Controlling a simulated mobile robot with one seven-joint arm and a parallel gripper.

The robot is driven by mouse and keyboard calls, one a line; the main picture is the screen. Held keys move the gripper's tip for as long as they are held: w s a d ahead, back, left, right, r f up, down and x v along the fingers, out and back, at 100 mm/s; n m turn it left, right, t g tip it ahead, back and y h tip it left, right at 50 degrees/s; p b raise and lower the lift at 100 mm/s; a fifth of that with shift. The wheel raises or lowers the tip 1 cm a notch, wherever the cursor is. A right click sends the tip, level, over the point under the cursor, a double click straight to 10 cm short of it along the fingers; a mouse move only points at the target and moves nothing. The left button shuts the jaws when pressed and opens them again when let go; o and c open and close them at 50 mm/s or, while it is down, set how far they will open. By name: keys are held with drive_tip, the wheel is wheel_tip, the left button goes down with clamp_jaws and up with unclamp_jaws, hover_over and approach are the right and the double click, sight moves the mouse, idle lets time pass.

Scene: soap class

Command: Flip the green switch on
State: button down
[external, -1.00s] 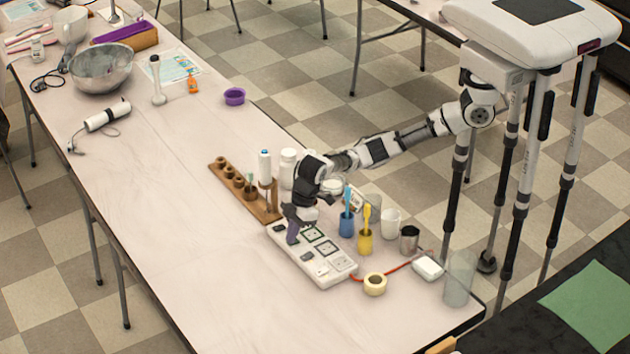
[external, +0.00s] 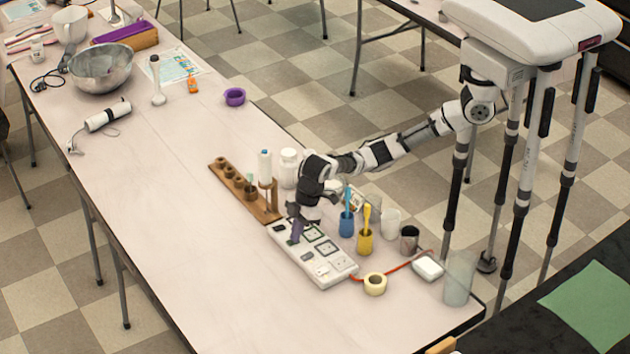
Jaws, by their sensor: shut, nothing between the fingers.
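The white power strip (external: 335,272) lies on the table, with several sockets and switches on its top. My gripper (external: 294,240) is shut and empty, pointing down at the far left end of the strip. Its tips are at or just above the strip's surface; I cannot tell if they touch. The gripper hides part of that end.
Close by on the right stand a blue cup (external: 347,225) and a yellow cup (external: 365,240) with brushes. A tape roll (external: 375,284) lies near the strip's front end. A wooden rack (external: 245,190) stands behind.

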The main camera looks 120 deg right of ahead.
drive_tip(key=shift+r, duration=0.15)
drive_tip(key=p+v, duration=0.4)
drive_tip(key=shift+w+r, duration=0.15)
drive_tip(key=shift+w, duration=0.25)
drive_tip(key=shift+s+r, duration=0.15)
drive_tip(key=shift+r, duration=0.2)
drive_tip(key=v, duration=0.9)
drive_tip(key=shift+b, duration=0.3)
drive_tip(key=shift+w+r+p, duration=0.1)
drive_tip(key=shift+w+p, duration=0.2)
drive_tip(key=shift+w, duration=0.3)
